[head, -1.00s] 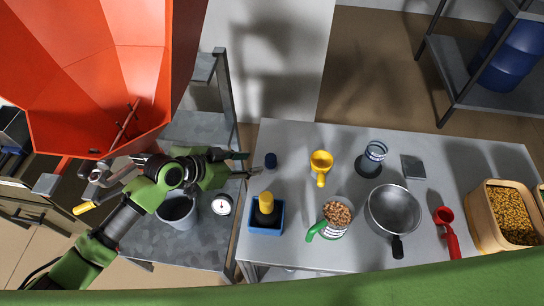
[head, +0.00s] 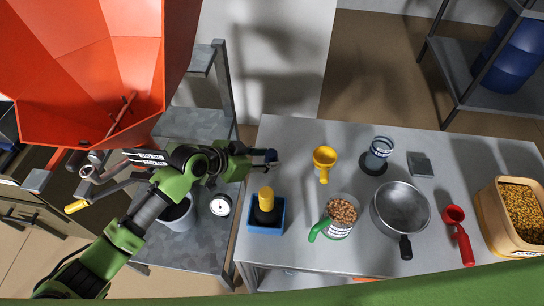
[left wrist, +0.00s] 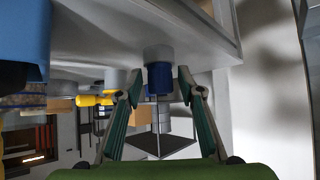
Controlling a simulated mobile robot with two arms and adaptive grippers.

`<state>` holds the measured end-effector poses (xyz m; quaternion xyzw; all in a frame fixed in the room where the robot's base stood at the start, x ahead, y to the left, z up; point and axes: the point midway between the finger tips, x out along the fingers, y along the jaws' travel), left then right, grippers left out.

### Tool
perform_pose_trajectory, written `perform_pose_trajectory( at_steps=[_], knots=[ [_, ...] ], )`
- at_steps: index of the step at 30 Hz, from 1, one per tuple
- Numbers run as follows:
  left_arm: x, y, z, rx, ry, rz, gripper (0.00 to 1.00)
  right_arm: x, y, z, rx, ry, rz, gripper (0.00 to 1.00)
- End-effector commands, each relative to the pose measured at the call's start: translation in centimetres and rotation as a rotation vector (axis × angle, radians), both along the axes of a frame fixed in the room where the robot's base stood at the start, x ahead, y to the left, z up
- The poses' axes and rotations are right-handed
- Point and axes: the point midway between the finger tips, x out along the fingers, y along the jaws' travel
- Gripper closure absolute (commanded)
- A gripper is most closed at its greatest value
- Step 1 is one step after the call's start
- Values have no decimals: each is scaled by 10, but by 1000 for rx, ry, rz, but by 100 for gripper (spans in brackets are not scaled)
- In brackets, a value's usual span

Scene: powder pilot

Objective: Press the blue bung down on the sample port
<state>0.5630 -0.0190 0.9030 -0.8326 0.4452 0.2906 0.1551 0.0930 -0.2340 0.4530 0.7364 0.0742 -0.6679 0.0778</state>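The blue bung (head: 271,155) stands near the left edge of the grey table, at the tips of my left gripper (head: 262,156). In the left wrist view, the blue bung (left wrist: 160,78) shows between the two fingertips, with a paler grey part between it and the table top. That view shows the table above. My left gripper (left wrist: 160,82) is open, with a finger on each side of the bung and a visible gap at each. I cannot make out the sample port for certain. My right gripper is not in view.
An orange hopper (head: 95,75) with a yellow-tipped lever (head: 76,206) is at the left. The grey table (head: 290,135) bears a yellow scoop (head: 324,162), a blue tray (head: 265,228), a green-handled jug (head: 340,212), a steel pan (head: 401,207) and a red scoop (head: 459,232).

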Motion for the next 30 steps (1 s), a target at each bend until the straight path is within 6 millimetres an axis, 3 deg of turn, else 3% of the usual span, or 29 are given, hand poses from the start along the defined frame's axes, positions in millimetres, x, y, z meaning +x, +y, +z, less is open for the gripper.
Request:
perform_pose_trajectory(
  at_steps=[1, 3, 4, 11, 30],
  knots=[
    [0, 0, 0, 0, 0, 0, 81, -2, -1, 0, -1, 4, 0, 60],
    [0, 0, 0, 0, 0, 0, 99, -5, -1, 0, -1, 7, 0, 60],
    [0, 0, 0, 0, 0, 0, 100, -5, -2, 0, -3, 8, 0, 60],
    [0, 0, 3, -1, -1, 0, 100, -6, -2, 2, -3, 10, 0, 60],
    [0, 0, 35, 0, 0, 0, 100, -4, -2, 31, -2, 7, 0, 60]
  ],
)
